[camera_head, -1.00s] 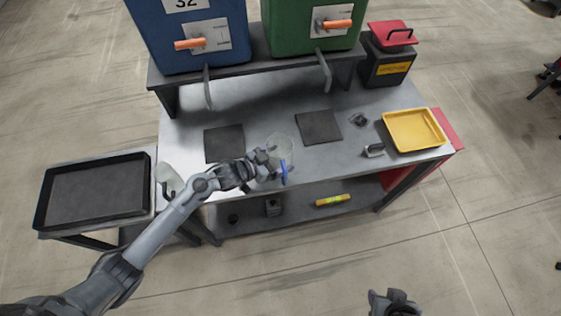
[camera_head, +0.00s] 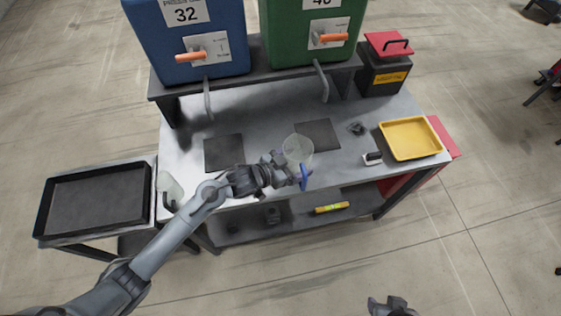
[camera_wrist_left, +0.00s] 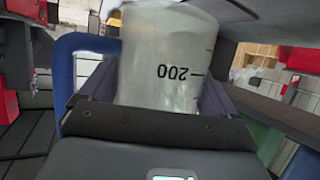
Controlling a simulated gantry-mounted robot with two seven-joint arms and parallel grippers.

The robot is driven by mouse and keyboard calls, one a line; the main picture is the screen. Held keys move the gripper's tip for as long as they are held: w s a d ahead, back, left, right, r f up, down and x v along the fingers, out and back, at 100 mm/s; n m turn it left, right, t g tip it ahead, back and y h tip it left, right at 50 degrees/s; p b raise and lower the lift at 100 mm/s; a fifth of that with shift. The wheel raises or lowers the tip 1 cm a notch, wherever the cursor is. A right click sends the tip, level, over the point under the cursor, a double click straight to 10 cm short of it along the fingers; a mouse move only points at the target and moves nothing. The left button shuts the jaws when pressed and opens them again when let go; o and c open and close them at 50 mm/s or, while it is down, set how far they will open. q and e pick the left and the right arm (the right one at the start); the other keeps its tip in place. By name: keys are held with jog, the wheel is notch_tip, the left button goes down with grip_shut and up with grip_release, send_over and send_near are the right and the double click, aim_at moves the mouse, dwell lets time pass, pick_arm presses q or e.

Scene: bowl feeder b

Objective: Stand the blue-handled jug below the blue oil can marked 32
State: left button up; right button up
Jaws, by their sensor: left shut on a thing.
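The blue-handled jug (camera_head: 298,148) is clear, with its blue handle toward the table's front edge. My left gripper (camera_head: 286,172) is shut on it. In the left wrist view the jug (camera_wrist_left: 165,60) sits between the fingers, with an upside-down 200 mark and the blue handle at left. The blue oil can marked 32 (camera_head: 205,45) stands on the rear shelf at left, its spout hanging over the table. A dark square pad (camera_head: 223,152) lies below it, left of the jug. My right gripper (camera_head: 388,305) is at the bottom edge; its opening is unclear.
A green oil can (camera_head: 290,40) stands beside the blue one, with another dark pad (camera_head: 318,134) before it. A second jug (camera_head: 172,185) with a dark handle stands at the table's left. A yellow tray (camera_head: 438,140) and a red-lidded box (camera_head: 385,75) are at right.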

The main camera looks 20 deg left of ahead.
pick_arm(q)
jog(key=shift+n+t+y, duration=0.3)
jog(key=shift+n+y, duration=0.3)
jog(key=shift+y, duration=0.1)
jog(key=s+d, duration=0.2)
jog(key=d, duration=0.1)
jog(key=shift+s+r, duration=0.2)
jog(key=shift+s, duration=0.05)
jog(key=a+r+n+t+y, duration=0.1)
jog(key=a+r+n+y, duration=0.15)
jog(key=a, duration=0.45)
jog(key=a+r+n+t+y, duration=0.1)
jog(key=a+r+n+y, duration=0.1)
jog(key=a+n+y, duration=0.3)
jog(key=s+r+m+p, duration=0.1)
jog(key=s+r+p, duration=0.3)
jog(key=r+p, duration=0.8)
jog(key=s+r+h+p, duration=0.1)
jog(key=s+r+p, duration=0.3)
jog(key=r+p, duration=0.8)
jog(key=p, duration=0.4)
jog(key=shift+s+a+m, duration=0.15)
jog(key=shift+a+m, duration=0.2)
jog(key=shift+f, duration=0.1)
